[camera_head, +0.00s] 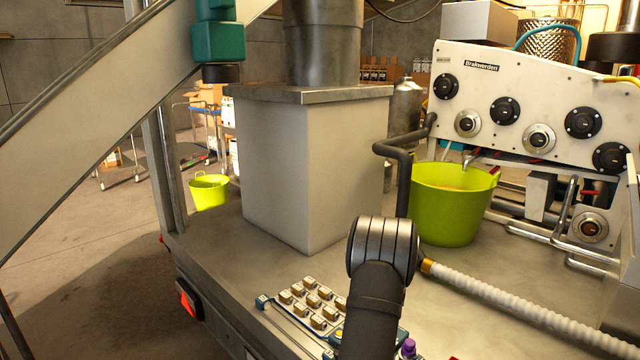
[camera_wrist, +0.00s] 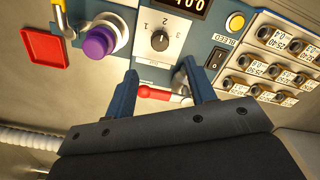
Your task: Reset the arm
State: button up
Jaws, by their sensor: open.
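My arm (camera_head: 377,290) reaches from the bottom of the head view over the right part of a small control panel (camera_head: 270,303). My gripper (camera_wrist: 159,70) shows in the wrist view as two blue fingers, open and apart. A red handle (camera_wrist: 158,92) with a metal end shows between the fingers. I cannot tell if they touch it. Above the fingertips, the panel has a black dial (camera_wrist: 160,40), a purple knob (camera_wrist: 98,42) and a black rocker switch (camera_wrist: 215,60). The fingers are hidden in the head view.
Several labelled switches (camera_wrist: 285,45), a yellow button (camera_wrist: 236,21) and a red square tray (camera_wrist: 46,48) surround the gripper. A white ribbed hose (camera_head: 520,310) lies to the right. A green tub (camera_head: 445,215), a pale box (camera_head: 300,175) and a valve panel (camera_head: 530,100) stand behind.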

notch_tip(320, 180, up, 9)
notch_tip(320, 180, down, 18)
jog(key=shift+f, duration=0.1)
jog(key=n, duration=0.5)
jog(key=shift+n, duration=0.4)
jog(key=n, duration=0.6)
jog(key=shift+r, duration=0.75)
